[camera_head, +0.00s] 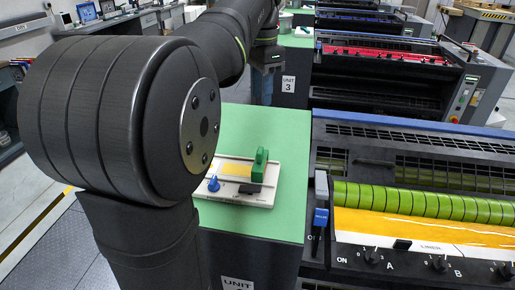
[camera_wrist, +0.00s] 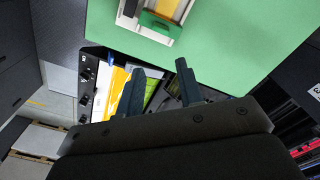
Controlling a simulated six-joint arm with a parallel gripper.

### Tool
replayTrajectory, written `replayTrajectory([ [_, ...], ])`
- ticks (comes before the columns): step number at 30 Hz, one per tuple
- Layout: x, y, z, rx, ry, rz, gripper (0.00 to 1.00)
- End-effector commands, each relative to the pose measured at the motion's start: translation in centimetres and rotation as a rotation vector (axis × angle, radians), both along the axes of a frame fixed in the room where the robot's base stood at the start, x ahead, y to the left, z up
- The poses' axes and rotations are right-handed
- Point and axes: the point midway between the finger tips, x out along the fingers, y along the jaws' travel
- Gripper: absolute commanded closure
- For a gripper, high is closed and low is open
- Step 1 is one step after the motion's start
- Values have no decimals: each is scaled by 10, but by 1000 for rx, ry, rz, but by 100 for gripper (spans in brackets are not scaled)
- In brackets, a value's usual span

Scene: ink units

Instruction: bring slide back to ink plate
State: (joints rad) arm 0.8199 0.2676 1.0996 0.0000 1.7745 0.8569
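The white ink plate (camera_head: 240,204) lies on a green-topped cabinet in the head view, with a yellow ink patch on it. A green slide (camera_head: 259,166) stands upright at the plate's right side. The plate's white edge (camera_wrist: 135,23) and the green slide (camera_wrist: 157,22) also show at the top of the wrist view, cut by the frame. My gripper (camera_wrist: 160,67) is open, its two dark fingers apart with nothing between them. The fingers are apart from the slide in the picture. My arm hides part of the plate's left side in the head view.
A blue knob (camera_head: 213,184) stands at the plate's left. The green cabinet top (camera_head: 288,150) is bare around the plate.

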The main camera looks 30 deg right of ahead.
Motion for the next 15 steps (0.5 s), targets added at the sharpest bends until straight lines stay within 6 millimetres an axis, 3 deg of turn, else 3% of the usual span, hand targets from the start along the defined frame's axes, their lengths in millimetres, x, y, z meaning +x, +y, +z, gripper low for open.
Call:
replayTrajectory([
  [9, 1, 0, 0, 0, 0, 632, 66],
  [15, 2, 0, 0, 0, 0, 856, 66],
])
